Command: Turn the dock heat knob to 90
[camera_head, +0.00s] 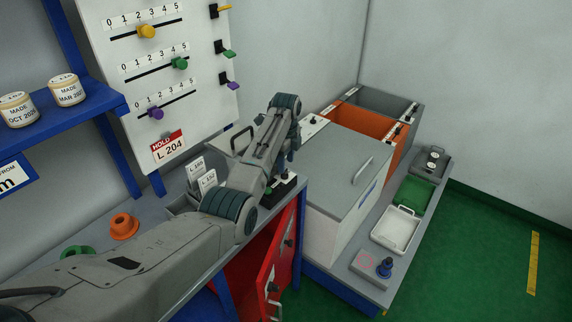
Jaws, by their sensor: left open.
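My left arm reaches in from the lower left and bends down over the bench. My left gripper (287,174) is partly hidden by my own arm, with its jaws open, close above a small black box (283,192) at the bench's right end. No readable label shows which control is the dock heat knob. My right gripper is not in view.
A white board (190,75) with sliders stands behind the bench. A grey-lidded bin (345,175) and an orange bin (370,130) stand right of it. A red cabinet door (275,270) hangs open below the bench.

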